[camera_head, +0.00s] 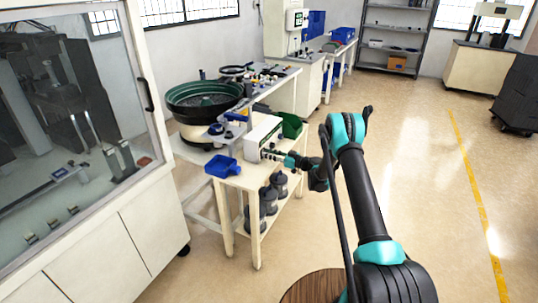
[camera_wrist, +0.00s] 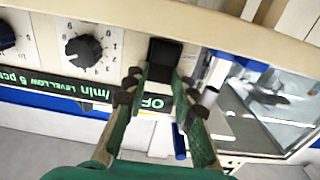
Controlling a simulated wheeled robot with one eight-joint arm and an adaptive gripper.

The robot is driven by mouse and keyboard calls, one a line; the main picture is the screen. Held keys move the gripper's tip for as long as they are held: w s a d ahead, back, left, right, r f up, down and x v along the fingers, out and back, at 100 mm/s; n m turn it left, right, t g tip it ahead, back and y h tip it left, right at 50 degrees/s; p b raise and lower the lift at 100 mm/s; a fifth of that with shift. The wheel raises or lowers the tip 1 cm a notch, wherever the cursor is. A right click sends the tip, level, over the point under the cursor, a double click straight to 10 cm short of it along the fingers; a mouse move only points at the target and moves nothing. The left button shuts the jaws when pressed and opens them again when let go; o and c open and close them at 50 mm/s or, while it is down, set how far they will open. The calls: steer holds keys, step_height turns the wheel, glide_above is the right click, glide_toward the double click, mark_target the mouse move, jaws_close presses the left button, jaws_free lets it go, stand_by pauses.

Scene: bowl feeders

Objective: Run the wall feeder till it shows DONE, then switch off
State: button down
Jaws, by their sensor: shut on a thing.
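A white control box (camera_head: 264,136) stands on the cream bench beside a large dark green bowl feeder (camera_head: 204,97). In the wrist view its panel shows a black dial knob (camera_wrist: 84,50), part of another dial (camera_wrist: 5,36) and a black block-like switch (camera_wrist: 165,52). A green-lit display (camera_wrist: 60,84) shows parts of "/min", "LEVEL LOW" and "OF"; a finger covers some of it. My gripper (camera_wrist: 162,82) reaches the panel with its fingertips closed on the black switch. In the head view my gripper (camera_head: 287,160) is at the box's front face.
A blue tray (camera_head: 222,166) sits at the bench's front-left corner and a green bin (camera_head: 291,125) behind the box. Grey canisters (camera_head: 270,197) stand on the shelf below. A glazed cabinet (camera_head: 75,120) fills the left. The floor (camera_head: 430,140) to the right is clear.

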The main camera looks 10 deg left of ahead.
steer(key=c, duration=1.2)
jaws_free()
steer(key=v, duration=1.2)
